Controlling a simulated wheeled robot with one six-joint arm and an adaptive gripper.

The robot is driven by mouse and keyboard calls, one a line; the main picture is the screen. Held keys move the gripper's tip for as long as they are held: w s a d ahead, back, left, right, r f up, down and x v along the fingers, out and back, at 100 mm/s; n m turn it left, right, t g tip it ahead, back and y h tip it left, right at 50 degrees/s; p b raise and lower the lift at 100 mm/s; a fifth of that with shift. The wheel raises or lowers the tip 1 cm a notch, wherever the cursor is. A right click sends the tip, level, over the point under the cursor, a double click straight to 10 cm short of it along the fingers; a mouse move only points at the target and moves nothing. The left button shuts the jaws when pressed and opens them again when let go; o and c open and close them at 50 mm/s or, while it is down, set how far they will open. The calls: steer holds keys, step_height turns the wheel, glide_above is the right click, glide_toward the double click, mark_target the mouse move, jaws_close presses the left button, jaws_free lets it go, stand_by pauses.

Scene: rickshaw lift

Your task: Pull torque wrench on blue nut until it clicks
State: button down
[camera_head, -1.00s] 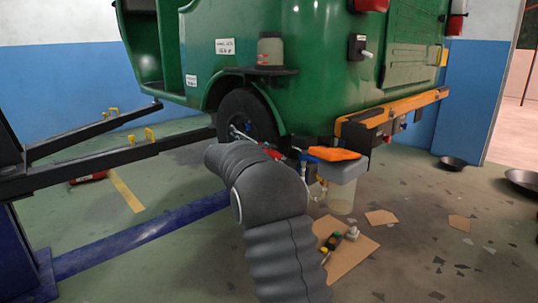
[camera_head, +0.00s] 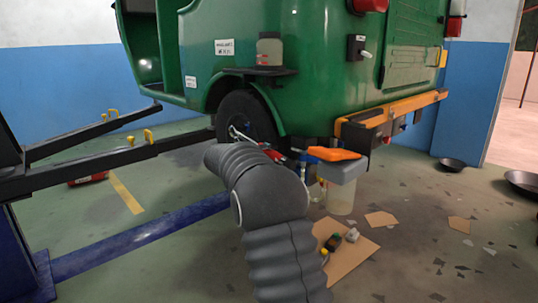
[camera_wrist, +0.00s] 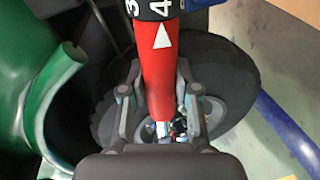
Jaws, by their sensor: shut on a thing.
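The torque wrench has a red handle (camera_wrist: 157,75) with a black band, the figures 3 and 4 and a white triangle near the top of the wrist view. My gripper (camera_wrist: 155,100) is shut on this handle, one finger on each side. In the head view the red part (camera_head: 273,154) shows just past my grey sleeved arm, and a silver shaft (camera_head: 240,134) runs to the wheel (camera_head: 246,118). The wheel (camera_wrist: 236,75) also lies behind the handle in the wrist view. I cannot make out the blue nut; the wheel hub is largely hidden behind wrench and gripper.
The green rickshaw (camera_head: 320,70) stands above, with an orange bumper (camera_head: 405,107). A grey box and clear container (camera_head: 340,195) stand right of my arm. Cardboard (camera_head: 350,262) with small items lies on the floor. Black lift arms (camera_head: 120,152) are at left.

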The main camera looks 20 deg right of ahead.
steer(key=shift+w+d+r+b, duration=0.1)
steer(key=shift+w+d+b, duration=0.1)
steer(key=shift+d, duration=0.15)
steer(key=shift+w+d+b, duration=0.1)
steer(key=shift+d+b, duration=0.1)
steer(key=shift+d, duration=0.1)
stand_by(1.0)
steer(key=shift+w+f+m+b, duration=0.1)
steer(key=shift+f+m+b, duration=0.2)
steer(key=shift+f+b, duration=0.95)
steer(key=shift+r+b, duration=0.3)
steer(key=shift+r, duration=0.05)
step_height(320, 180, down, 6)
steer(key=w+m+t, duration=0.1)
steer(key=w+m, duration=0.1)
steer(key=m, duration=0.1)
steer(key=shift+w+a+t, duration=0.3)
steer(key=shift+a, duration=0.15)
stand_by(0.4)
steer(key=shift+f, duration=0.1)
stand_by(0.6)
steer(key=shift+s+d+r+n+g+p, duration=0.2)
steer(key=shift+s+r+n+p, duration=0.35)
steer(key=shift+r+p, duration=0.55)
steer(key=shift+s+d+r+n+g+p, duration=0.15)
steer(key=shift+s+r+n+g+p, duration=0.4)
steer(key=shift+r, duration=0.95)
steer(key=shift+s+d+r+n+t+p, duration=0.15)
steer(key=shift+s+r+n+p, duration=0.15)
steer(key=shift+r+n+p, duration=0.65)
